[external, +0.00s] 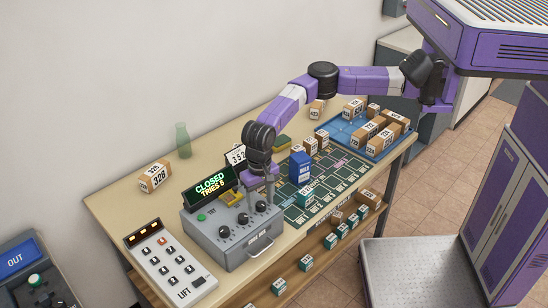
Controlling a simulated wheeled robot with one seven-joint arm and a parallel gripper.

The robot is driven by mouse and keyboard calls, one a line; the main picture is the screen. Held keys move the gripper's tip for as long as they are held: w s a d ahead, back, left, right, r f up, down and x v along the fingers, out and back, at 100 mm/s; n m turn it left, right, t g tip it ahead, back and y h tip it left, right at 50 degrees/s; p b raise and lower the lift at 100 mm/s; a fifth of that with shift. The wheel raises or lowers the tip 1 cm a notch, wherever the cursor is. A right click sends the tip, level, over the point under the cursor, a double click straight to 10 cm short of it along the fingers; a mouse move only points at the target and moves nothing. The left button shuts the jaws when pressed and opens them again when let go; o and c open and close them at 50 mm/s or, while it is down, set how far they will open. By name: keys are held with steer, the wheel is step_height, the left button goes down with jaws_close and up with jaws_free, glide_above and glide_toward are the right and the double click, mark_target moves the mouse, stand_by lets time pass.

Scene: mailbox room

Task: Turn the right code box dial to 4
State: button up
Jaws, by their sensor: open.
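The grey code box (232,240) stands on the table at the front, with a row of three black dials on its top. The right dial (261,206) is just below my gripper; its pointer setting is too small to read. The middle dial (243,219) and left dial (224,232) are clear of the gripper. My gripper (262,199) points down, open, with its fingers close around or just above the right dial; I cannot tell whether they touch it. The box's display (209,188) reads CLOSED, TRIES 5.
A white number card (236,156), partly hidden by my arm, stands behind the box. A lift keypad (172,268) lies at left. A blue carton (300,168) stands right of the gripper. A blue tray (345,135) holds parcels; a parcel (155,177) and green bottle (183,140) stand at back left.

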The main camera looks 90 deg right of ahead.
mark_target(261, 204)
step_height(261, 204, up, 7)
steer(key=shift+r+b, duration=0.2)
steer(key=shift+b, duration=0.1)
stand_by(0.4)
